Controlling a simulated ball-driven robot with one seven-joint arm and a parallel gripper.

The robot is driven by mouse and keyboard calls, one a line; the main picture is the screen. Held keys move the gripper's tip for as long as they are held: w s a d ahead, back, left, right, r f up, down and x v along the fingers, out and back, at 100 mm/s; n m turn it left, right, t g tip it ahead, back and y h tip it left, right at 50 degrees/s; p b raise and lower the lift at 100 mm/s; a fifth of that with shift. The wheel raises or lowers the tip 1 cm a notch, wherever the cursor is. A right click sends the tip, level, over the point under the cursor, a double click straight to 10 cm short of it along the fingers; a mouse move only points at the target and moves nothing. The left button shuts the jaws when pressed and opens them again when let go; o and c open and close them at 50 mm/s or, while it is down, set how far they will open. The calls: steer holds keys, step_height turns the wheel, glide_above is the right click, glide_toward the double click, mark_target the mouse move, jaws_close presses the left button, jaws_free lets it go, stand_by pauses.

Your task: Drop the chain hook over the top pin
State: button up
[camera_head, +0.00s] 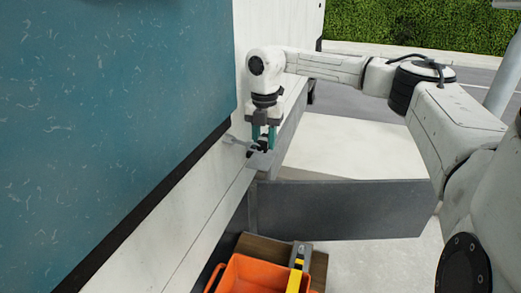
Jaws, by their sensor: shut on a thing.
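My gripper (263,138) points downward beside the white side of the truck, near the end of the pale ledge. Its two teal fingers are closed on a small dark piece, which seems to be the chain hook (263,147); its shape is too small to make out. A small grey-blue fitting (236,141) lies just left of the fingers against the white sill; I cannot tell whether it touches the held piece. The top pin cannot be told apart here, and no chain links can be made out.
A dark grey panel (340,210) stands out to the right below my gripper. An orange crate (255,275) with a yellow-and-black tool (297,272) sits at the bottom. The teal truck side (110,110) fills the left. Pale open ground (350,145) lies behind the panel.

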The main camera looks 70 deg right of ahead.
mark_target(260, 161)
steer(key=shift+w+d+f, duration=0.25)
steer(key=shift+w+f, duration=0.35)
steer(key=shift+f, duration=0.15)
steer(key=shift+w+f+p, duration=0.1)
steer(key=shift+f+p, duration=0.3)
steer(key=shift+f, duration=1.05)
steer(key=shift+f, duration=0.25)
steer(key=o, duration=1.1)
steer(key=shift+f+b, duration=0.1)
steer(key=shift+b, duration=0.45)
step_height(260, 161, up, 11)
steer(key=shift+w+d, duration=0.2)
steer(key=shift+d, duration=0.2)
